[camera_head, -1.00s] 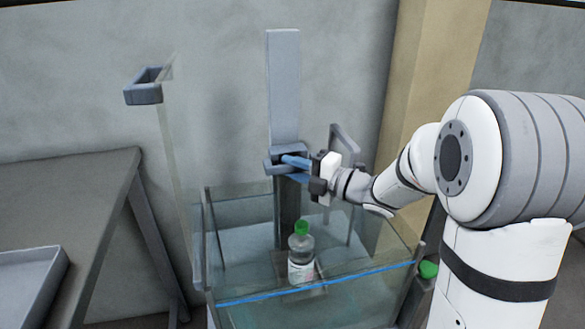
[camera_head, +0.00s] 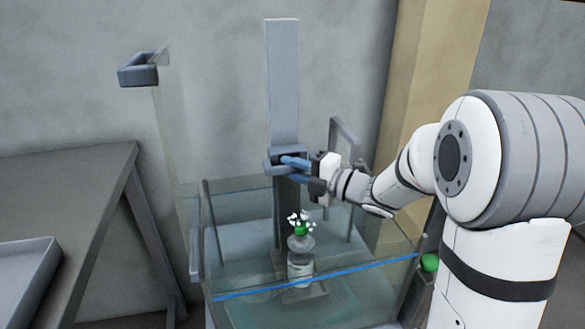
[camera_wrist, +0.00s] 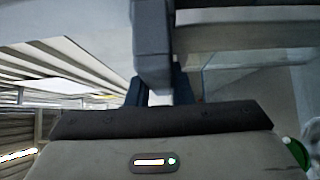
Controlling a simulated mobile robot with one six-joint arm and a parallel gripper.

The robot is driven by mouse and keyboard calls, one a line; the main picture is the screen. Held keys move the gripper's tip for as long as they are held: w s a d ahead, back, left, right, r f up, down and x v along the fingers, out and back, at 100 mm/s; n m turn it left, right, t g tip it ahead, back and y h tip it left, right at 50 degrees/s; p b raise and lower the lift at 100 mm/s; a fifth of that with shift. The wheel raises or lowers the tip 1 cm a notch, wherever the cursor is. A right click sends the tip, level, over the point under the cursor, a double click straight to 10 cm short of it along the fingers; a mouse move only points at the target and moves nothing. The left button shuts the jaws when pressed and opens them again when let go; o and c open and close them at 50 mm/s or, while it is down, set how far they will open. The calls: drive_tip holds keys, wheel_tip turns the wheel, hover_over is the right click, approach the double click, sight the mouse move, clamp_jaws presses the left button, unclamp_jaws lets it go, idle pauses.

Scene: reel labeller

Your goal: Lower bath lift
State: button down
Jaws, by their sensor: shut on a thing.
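The bath lift has a tall grey column (camera_head: 283,85) with a blue-grey carriage (camera_head: 272,166) partway up. My gripper (camera_head: 290,170) has its blue fingers on the carriage and is shut on it. In the wrist view the grey lift part (camera_wrist: 152,45) sits between the fingers, whose tips are largely hidden. A clear bottle (camera_head: 300,270) with a green cap (camera_head: 300,229) and pale label stands upright on the lift's small platform (camera_head: 318,292), inside the glass bath (camera_head: 207,240). Small white bubbles cluster around the cap. A blue line runs along the front glass.
A grey bench (camera_head: 85,180) with a shallow tray (camera_head: 40,262) stands at the left. A blue-grey bracket (camera_head: 140,70) tops a clear upright panel left of the bath. A green round thing (camera_head: 429,262) sits at the bath's right corner, near my arm.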

wheel_tip(320, 180, down, 2)
drive_tip(key=shift+f+b, duration=0.1)
drive_tip(key=shift+b, duration=0.5)
drive_tip(key=c, duration=1.3)
unclamp_jaws()
wheel_tip(320, 180, up, 10)
drive_tip(key=p, duration=0.3)
drive_tip(key=shift+r, duration=0.2)
drive_tip(key=shift+b+v, duration=0.4)
drive_tip(key=shift+v, duration=4.1)
